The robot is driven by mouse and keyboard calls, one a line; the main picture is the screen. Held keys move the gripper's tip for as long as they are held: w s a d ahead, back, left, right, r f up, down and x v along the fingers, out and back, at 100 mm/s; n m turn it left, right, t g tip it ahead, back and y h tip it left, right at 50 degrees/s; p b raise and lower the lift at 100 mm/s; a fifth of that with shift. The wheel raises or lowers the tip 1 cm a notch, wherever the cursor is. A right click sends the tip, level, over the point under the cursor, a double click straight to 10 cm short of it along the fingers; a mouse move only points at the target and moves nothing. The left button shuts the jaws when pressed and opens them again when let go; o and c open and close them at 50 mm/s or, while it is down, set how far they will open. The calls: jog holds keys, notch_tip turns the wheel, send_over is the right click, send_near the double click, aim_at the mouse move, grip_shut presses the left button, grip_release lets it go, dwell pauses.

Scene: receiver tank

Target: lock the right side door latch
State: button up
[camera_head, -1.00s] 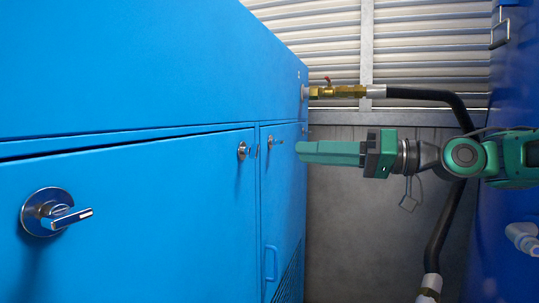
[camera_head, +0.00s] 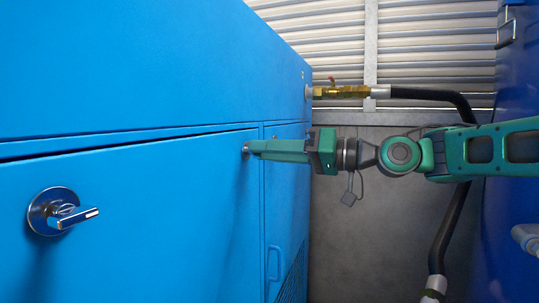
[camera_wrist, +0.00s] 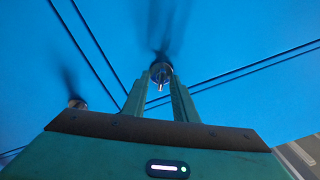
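The right side door latch (camera_wrist: 161,70) is a small round metal latch with a short handle near the right edge of the wide blue door (camera_head: 160,210). In the wrist view it shows between my gripper's two fingertips (camera_wrist: 160,76), which are apart on either side of it. I cannot tell whether they touch it. In the head view my gripper (camera_head: 248,147) reaches in from the right with its tips at this latch and hides most of it. The left latch (camera_head: 62,212) of the same door is round and silver, its handle pointing right.
A narrower blue door with a pull handle (camera_head: 272,262) and vent stands right of the wide door. A brass valve (camera_head: 338,92) with a black hose (camera_head: 462,215) is behind my arm. A dark blue wall (camera_head: 510,90) bounds the right side.

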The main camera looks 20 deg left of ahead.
grip_shut()
jog(key=m, duration=1.1)
jog(key=shift+w+d+f+m, duration=0.15)
jog(key=shift+w+f+m, duration=0.1)
jog(key=shift+m, duration=0.15)
dwell(0.5)
